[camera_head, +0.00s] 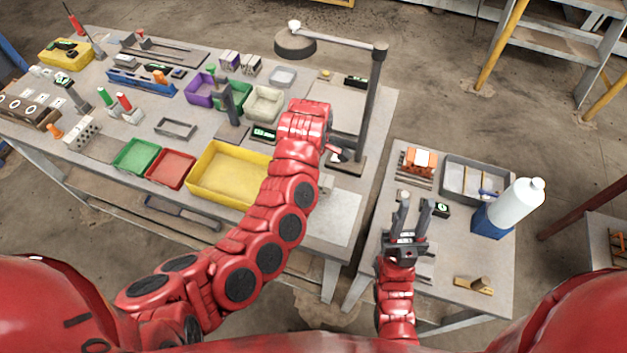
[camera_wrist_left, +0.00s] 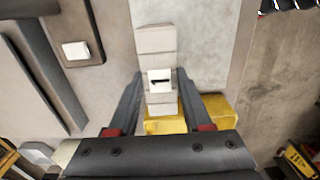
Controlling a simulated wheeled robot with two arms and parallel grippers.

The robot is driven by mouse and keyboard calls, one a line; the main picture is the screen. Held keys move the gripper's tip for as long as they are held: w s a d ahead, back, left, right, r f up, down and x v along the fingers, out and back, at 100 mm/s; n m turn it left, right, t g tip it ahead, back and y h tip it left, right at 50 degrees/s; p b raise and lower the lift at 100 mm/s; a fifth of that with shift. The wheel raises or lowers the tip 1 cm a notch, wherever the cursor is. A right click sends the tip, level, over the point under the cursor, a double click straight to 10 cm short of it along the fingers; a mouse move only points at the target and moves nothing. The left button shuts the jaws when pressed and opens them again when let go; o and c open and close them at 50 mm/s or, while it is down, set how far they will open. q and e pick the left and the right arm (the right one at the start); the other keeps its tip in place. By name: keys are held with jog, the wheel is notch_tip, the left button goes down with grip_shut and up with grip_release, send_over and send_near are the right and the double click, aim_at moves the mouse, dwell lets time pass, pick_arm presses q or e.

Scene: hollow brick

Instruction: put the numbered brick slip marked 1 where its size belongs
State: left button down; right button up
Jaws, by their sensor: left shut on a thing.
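The pale brick slip marked 1 (camera_wrist_left: 159,98) shows in the left wrist view, its black mark on a white label. My left gripper (camera_wrist_left: 159,78) is shut on it, with one dark finger on each side. In the head view my left arm reaches over the right end of the large bench; the slip cannot be made out there. A light block with holes (camera_head: 82,133) stands at the left of the bench. My right gripper (camera_head: 416,200) is open and empty above the small right table.
Green (camera_head: 137,155), red (camera_head: 170,169) and yellow (camera_head: 226,172) trays line the bench's front edge. A lamp post (camera_head: 372,110) rises near my left arm. A white bottle (camera_head: 517,203) and a grey tray (camera_head: 477,182) stand on the small table.

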pick_arm(q)
notch_tip(320, 180, down, 3)
jog(key=shift+s+r+p, duration=0.1)
jog(key=shift+r+p, duration=0.05)
jog(key=shift+p, duration=0.5)
jog(key=shift+f, duration=0.3)
jog(key=shift+f, duration=0.1)
jog(key=c, duration=0.8)
grip_release()
jog(key=shift+f, duration=0.1)
jog(key=o, duration=0.5)
jog(key=shift+c, duration=0.2)
